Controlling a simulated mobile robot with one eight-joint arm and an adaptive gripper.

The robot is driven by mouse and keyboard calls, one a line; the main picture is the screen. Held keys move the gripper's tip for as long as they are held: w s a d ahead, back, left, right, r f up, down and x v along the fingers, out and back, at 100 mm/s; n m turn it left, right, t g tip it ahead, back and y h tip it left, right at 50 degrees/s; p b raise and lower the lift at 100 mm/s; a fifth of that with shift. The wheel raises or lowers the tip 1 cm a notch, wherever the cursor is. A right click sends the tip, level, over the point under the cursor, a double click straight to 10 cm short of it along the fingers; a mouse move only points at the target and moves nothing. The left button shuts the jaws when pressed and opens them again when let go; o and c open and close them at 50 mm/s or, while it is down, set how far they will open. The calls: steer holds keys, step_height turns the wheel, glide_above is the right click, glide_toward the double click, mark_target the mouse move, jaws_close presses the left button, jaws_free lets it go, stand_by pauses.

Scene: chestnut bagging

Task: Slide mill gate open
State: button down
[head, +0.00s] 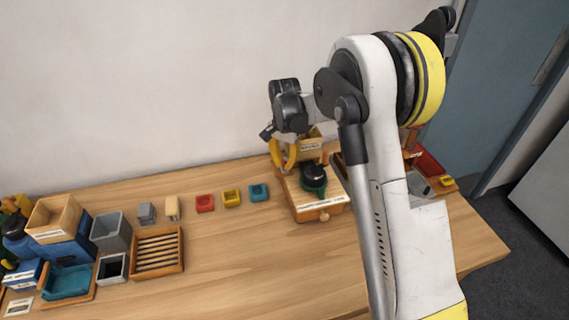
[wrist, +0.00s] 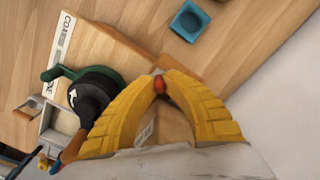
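The mill (head: 318,205) is a wooden box with a pale label on its front edge, a black round part and a green piece on top. It stands at the middle right of the table, and in the wrist view the mill (wrist: 104,45) fills the upper left. My gripper (head: 284,160) is at the mill's back left, its yellow fingers pointing down. In the wrist view my gripper (wrist: 159,82) has its fingertips nearly together with a small red knob (wrist: 159,85) between them. Whether this knob belongs to the gate is hard to tell; the gate itself is mostly hidden by the fingers.
Small red (head: 205,203), yellow (head: 231,198) and teal (head: 258,192) trays lie left of the mill. A slatted wooden rack (head: 156,252) and several bins stand further left. A red tray (head: 428,163) is partly behind my arm. The front middle of the table is clear.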

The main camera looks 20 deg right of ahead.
mark_target(275, 172)
steer(key=shift+a, duration=1.5)
steer(key=shift+d, duration=0.1)
steer(key=c, duration=1.4)
jaws_free()
steer(key=shift+a, duration=0.2)
steer(key=shift+d, duration=0.1)
step_height(275, 172, up, 12)
